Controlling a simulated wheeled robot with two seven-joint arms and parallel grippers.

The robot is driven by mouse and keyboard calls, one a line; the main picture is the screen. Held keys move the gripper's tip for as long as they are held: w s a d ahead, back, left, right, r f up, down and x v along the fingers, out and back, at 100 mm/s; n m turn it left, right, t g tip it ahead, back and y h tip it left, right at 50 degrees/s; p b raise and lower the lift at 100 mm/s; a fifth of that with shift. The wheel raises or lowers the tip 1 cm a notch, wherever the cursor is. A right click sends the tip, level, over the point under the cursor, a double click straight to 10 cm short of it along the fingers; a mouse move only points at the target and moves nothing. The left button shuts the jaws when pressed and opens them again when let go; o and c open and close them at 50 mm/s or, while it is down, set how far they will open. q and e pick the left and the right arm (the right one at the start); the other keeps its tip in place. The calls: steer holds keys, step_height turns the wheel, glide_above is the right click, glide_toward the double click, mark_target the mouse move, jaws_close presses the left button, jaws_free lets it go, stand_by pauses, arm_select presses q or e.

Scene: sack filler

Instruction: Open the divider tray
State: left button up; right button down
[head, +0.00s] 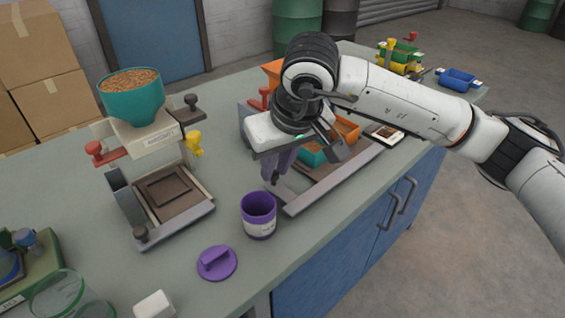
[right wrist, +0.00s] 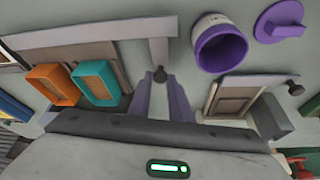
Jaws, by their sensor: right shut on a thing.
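A tray with a grey front rail (head: 335,177) lies under my right arm at the right-hand filling station. Its grey rail also shows in the right wrist view (right wrist: 90,40), with a short end bar running toward my jaws. My right gripper (head: 275,182) points down at the near left corner of this tray. In the right wrist view, its purple fingers are closed around a small dark knob (right wrist: 160,75) at the end bar. An orange box (right wrist: 52,85) and a teal box (right wrist: 98,82) sit over the tray's brown board. My arm hides much of this station. My left gripper is out of view.
A purple cup (head: 259,215) and purple lid (head: 217,262) stand close to the left of my gripper. A second station with a teal hopper (head: 132,100) and a knobbed tray (head: 180,220) is farther left.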

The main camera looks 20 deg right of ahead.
steer(key=c, duration=1.8)
jaws_free()
steer(key=shift+c, duration=0.2)
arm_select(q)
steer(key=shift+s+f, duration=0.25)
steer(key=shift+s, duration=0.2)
arm_select(e)
steer(key=shift+o, duration=1.1)
steer(key=v, duration=1)
steer(key=shift+r, duration=0.2)
steer(key=shift+s, duration=0.15)
